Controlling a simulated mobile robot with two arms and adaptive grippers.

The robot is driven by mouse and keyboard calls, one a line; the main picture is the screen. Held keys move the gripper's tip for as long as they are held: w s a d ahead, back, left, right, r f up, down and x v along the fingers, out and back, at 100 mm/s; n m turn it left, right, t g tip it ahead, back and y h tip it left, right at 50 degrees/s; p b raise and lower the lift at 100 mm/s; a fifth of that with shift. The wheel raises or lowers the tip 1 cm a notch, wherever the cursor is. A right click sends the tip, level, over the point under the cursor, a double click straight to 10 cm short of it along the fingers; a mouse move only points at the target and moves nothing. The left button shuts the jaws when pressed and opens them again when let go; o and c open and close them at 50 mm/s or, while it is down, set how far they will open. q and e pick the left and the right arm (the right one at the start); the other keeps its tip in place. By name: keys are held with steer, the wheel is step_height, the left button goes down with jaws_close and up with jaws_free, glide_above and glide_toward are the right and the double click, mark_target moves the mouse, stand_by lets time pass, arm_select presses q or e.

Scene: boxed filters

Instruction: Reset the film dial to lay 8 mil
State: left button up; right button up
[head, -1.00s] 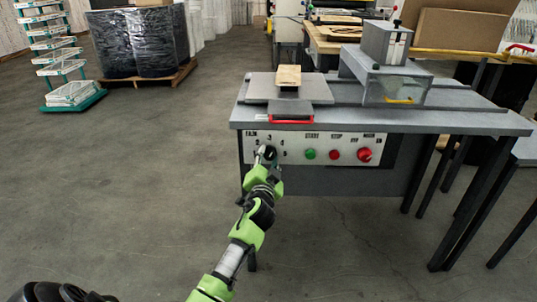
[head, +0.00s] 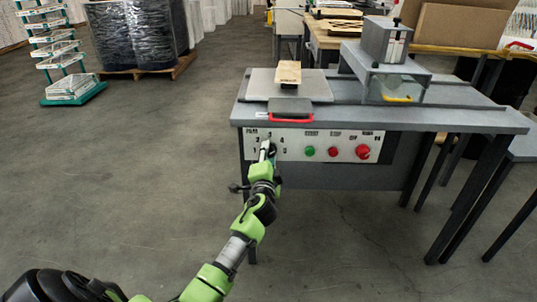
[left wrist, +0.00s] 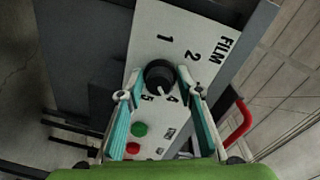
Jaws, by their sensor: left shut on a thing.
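The film dial (left wrist: 158,73) is a round black knob on the white control panel (left wrist: 190,22) below the bench top. In the left wrist view, the word FILM and the numbers 1, 2, 4 and 5 show around it, and a pale mark on the knob faces the 4 and 5 side. My left gripper (left wrist: 160,80) is shut on the dial, one teal-padded finger on each side. In the head view the left gripper (head: 267,152) covers most of the dial. The mil marking it points at cannot be read exactly. My right gripper is out of view.
A green button (head: 309,151), a red button (head: 333,152) and a larger red knob (head: 362,151) sit to the right on the panel. A red handle (head: 291,119) juts out above. Open floor lies left of the grey bench (head: 430,119).

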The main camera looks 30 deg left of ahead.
arm_select(q)
steer(key=shift+f, duration=0.15)
steer(key=o, duration=0.9)
steer(key=shift+d, duration=0.1)
steer(key=v, duration=1.2)
